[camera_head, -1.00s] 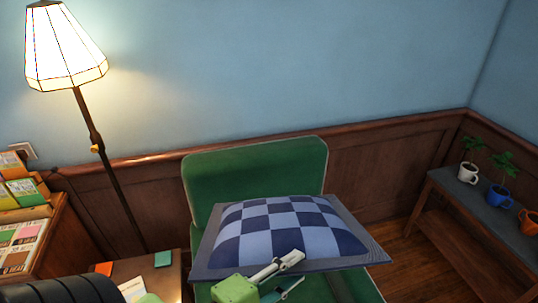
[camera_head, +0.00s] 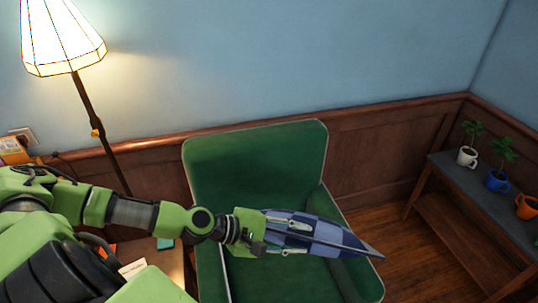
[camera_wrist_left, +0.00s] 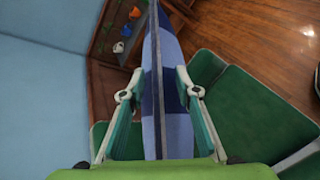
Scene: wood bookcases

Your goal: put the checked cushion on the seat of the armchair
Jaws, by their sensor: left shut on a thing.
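The checked cushion (camera_head: 325,237), in dark and light blue squares with a flat border, is seen nearly edge-on in the head view. My left gripper (camera_head: 287,238) is shut on its near left edge. In the left wrist view the cushion (camera_wrist_left: 158,50) stands between the two fingers of my left gripper (camera_wrist_left: 159,92). The green armchair (camera_head: 250,165) has its back against the wall, and the cushion is in front of that back, over the seat area. Whether it touches the seat cannot be told. The arm and cushion hide part of the seat. My right gripper is out of view.
A lit floor lamp (camera_head: 62,38) stands left of the armchair. A small side table (camera_head: 172,262) is partly hidden behind my left arm. A dark bench (camera_head: 465,195) with potted plants stands at the right. Wooden floor between bench and armchair is clear.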

